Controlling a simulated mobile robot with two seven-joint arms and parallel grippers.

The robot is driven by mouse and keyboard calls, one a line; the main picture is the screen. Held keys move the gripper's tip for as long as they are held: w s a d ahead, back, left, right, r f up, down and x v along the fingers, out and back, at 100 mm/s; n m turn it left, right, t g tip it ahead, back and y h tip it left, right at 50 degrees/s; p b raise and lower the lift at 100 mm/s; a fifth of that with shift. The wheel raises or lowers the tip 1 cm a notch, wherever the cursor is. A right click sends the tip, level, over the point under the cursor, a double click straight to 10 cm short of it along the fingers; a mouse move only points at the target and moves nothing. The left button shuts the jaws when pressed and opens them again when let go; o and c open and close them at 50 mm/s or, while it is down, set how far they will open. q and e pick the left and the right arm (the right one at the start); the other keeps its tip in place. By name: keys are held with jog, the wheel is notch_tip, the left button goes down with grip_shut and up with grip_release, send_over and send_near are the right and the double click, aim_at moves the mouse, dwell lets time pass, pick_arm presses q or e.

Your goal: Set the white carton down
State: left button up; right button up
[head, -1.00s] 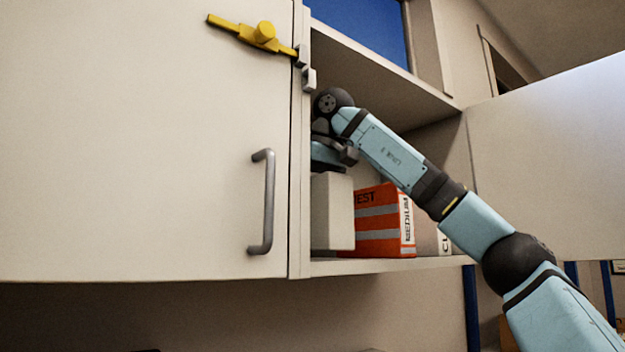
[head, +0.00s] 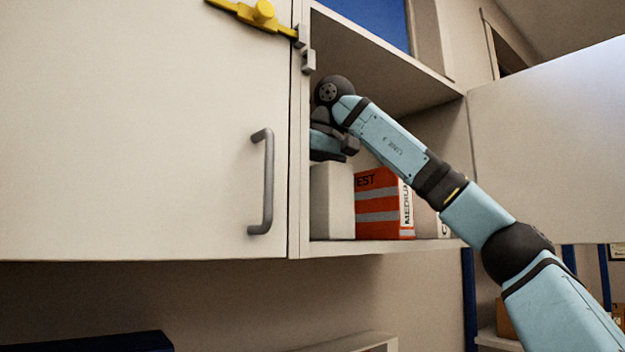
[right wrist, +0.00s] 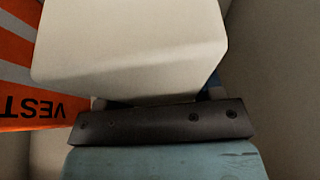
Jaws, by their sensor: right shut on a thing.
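The white carton (head: 332,203) stands upright inside the open cabinet, at the left end of the shelf (head: 400,245). Its base is level with the shelf and appears to rest on it. My right gripper (head: 330,158) is above the carton and shut on its upper part; the fingertips are mostly hidden. In the right wrist view the carton (right wrist: 130,45) fills the upper middle, against the dark gripper bar (right wrist: 160,123). My left gripper is out of view.
An orange vest box (head: 378,205) with grey stripes stands just right of the carton, and a pale box (head: 426,215) is beyond it. The closed left door (head: 150,130) is close on the left. The right door (head: 550,150) stands open.

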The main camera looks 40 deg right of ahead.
jog(key=shift+f, duration=0.1)
jog(key=o, duration=1.3)
jog(key=shift+c, duration=0.2)
jog(key=v, duration=0.7)
jog(key=shift+s+r, duration=0.25)
jog(key=shift+r, duration=0.05)
jog(key=shift+w, duration=0.1)
jog(key=shift+f, duration=0.1)
